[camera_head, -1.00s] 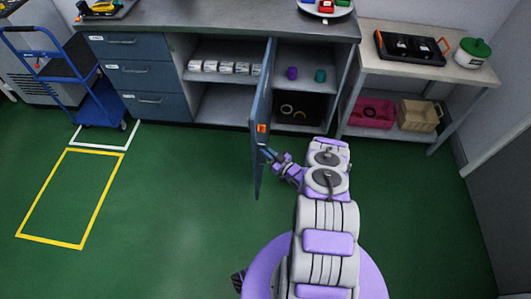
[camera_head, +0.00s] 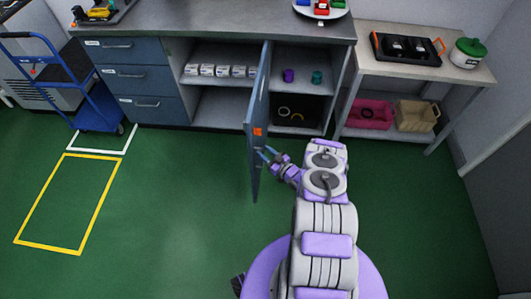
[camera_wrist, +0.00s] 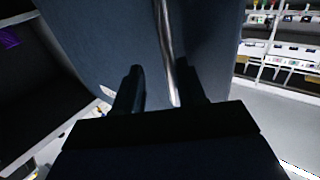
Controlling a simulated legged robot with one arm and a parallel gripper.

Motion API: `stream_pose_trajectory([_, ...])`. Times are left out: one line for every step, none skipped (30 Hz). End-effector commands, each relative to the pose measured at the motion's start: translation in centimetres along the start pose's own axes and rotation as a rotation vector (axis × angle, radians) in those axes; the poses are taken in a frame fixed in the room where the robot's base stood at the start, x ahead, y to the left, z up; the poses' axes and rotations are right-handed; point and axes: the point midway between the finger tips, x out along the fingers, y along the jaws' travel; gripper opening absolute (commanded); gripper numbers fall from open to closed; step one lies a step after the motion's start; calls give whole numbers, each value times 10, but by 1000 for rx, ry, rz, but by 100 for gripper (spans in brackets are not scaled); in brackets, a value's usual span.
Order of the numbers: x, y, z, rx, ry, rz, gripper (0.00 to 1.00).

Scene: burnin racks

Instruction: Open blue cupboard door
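The blue cupboard door (camera_head: 257,110) stands swung out from the cabinet, seen nearly edge-on in the head view, with an orange label on it. My gripper (camera_head: 267,154) is at the right side of the door, around mid-height. In the wrist view, the door panel (camera_wrist: 95,40) fills the upper middle. A long metal handle (camera_wrist: 167,50) runs down between the two dark fingers of my gripper (camera_wrist: 160,88). The fingers are spread apart, with space around the handle. Whether either finger touches the handle is unclear.
The open cabinet holds white boxes (camera_head: 221,71), a purple cup (camera_head: 288,75) and a teal cup (camera_head: 317,77). Drawers (camera_head: 130,78) and a blue cart (camera_head: 85,95) stand left. A side table (camera_head: 400,65) stands right. The green floor (camera_head: 180,200) left of the door is clear.

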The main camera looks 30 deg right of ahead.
Motion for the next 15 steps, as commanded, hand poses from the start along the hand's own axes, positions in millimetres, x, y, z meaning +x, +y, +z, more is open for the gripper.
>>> stream_pose_trajectory([0,0,1,0,-2,1,38])
stream_pose_trajectory([0,0,1,1,-2,1,38])
stream_pose_trajectory([0,0,1,1,-2,1,38])
stream_pose_trajectory([0,0,1,1,-2,0,38])
stream_pose_trajectory([0,0,1,1,-2,0,38])
stream_pose_trajectory([-1,-1,1,2,-3,0,38])
stream_pose_trajectory([-1,-1,1,2,-3,0,38])
stream_pose_trajectory([-2,-1,2,2,-3,0,38])
stream_pose_trajectory([-4,-1,2,2,-3,0,38])
stream_pose_trajectory([-6,-1,2,2,-4,1,38])
stream_pose_trajectory([-8,0,2,2,-4,2,38])
stream_pose_trajectory([-13,0,2,2,-4,2,38])
stream_pose_trajectory([-17,0,2,2,-4,2,38])
stream_pose_trajectory([-22,0,1,2,-4,3,38])
stream_pose_trajectory([-29,0,1,2,-3,2,38])
